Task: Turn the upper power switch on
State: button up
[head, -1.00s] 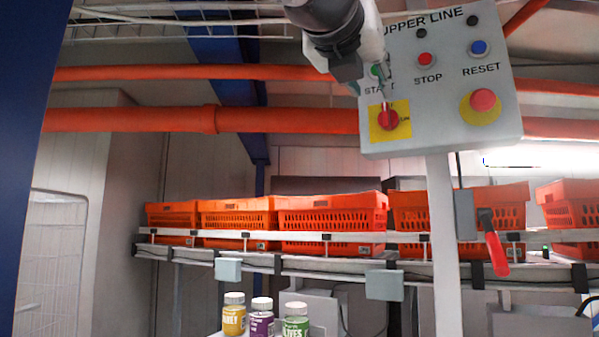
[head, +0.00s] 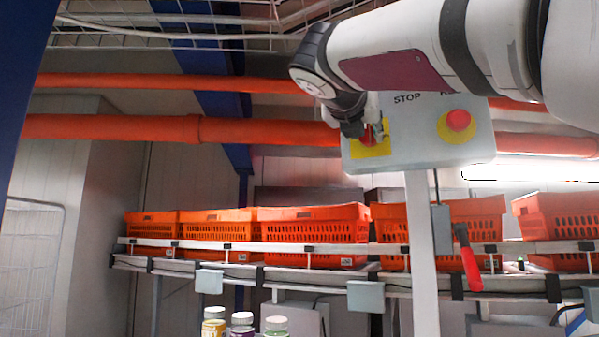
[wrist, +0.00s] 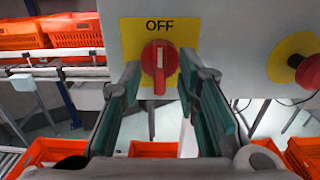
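The power switch (wrist: 160,68) is a red rotary knob on a yellow plate (wrist: 130,38), low on the left of a grey control panel (head: 415,152). In the wrist view its grip bar stands upright, under the word OFF. In the head view the yellow plate (head: 382,149) shows, with the knob largely hidden by my gripper. My gripper (wrist: 158,74) is open, its green-padded fingers on the left and right of the knob with gaps to it. I cannot tell how far the fingertips are from the panel face.
A red mushroom button (head: 458,120) on a yellow disc sits right of the switch. My arm covers the panel's upper part. Orange totes (head: 313,214) stand on a conveyor behind. A red-handled lever (head: 467,258) hangs lower right. Orange pipes (head: 110,127) run behind.

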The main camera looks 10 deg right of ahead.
grip_shut()
jog(key=shift+m, duration=0.4)
jog(key=m, duration=0.2)
jog(key=shift+m+p, duration=0.3)
jog(key=shift+m, duration=0.1)
jog(key=m+b, duration=0.3)
jog(key=m, duration=1.1)
jog(key=shift+m, duration=0.3)
